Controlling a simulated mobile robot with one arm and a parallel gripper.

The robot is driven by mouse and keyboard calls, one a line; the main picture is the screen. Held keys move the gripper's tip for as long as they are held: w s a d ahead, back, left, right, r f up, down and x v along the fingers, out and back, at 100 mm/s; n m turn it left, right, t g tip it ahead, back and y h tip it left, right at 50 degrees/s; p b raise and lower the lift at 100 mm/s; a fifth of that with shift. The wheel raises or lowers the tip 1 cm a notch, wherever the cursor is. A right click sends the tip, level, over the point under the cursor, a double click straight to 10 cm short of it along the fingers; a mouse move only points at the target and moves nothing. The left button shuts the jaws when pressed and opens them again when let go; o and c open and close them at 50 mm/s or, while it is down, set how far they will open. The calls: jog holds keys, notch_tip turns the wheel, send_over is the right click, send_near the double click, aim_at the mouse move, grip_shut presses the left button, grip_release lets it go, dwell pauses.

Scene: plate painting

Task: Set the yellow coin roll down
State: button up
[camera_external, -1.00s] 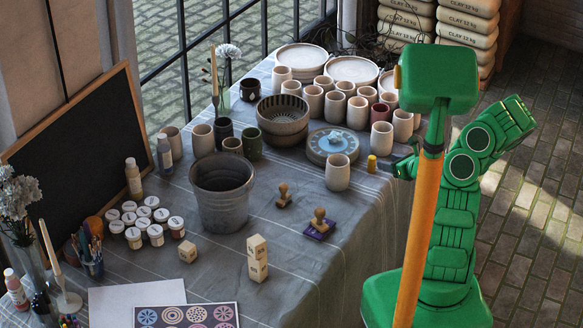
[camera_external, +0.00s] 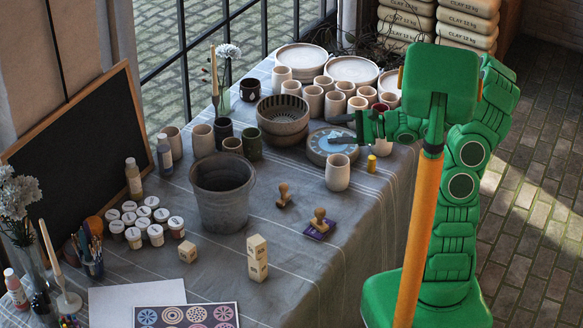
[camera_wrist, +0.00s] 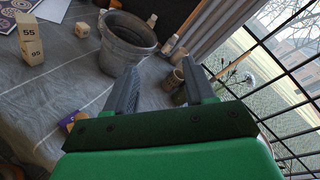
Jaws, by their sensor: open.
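The yellow coin roll (camera_external: 371,163) stands upright on the grey cloth near the table's right edge in the external view. My gripper (camera_external: 343,130) is above and to the left of it, over the round blue-topped wheel, and apart from the roll. In the wrist view my gripper (camera_wrist: 165,88) shows two grey fingers spread apart with nothing between them. The roll does not show in the wrist view.
A pale cup (camera_external: 338,173) stands just left of the roll. The blue-topped wheel (camera_external: 318,150) lies behind it, with many cups beyond. A grey bucket (camera_external: 222,205) and stamps (camera_external: 319,225) stand nearer. The cloth in front of the roll is clear.

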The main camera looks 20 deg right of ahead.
jog(key=s+a+r+n+g+h, duration=0.15)
jog(key=s+n+g, duration=0.3)
jog(key=s, duration=0.55)
jog(key=s+a+n+g+h, duration=0.1)
jog(key=s+n+g+h, duration=0.25)
jog(key=s+n, duration=0.45)
jog(key=s+d+n+h, duration=0.1)
jog(key=s+d+h, duration=0.8)
jog(key=s+d, duration=0.4)
jog(key=d+r, duration=0.1)
jog(key=d, duration=0.2)
jog(key=shift+d+n+h, duration=0.35)
jog(key=shift+d+h, duration=0.05)
jog(key=shift+s, duration=0.1)
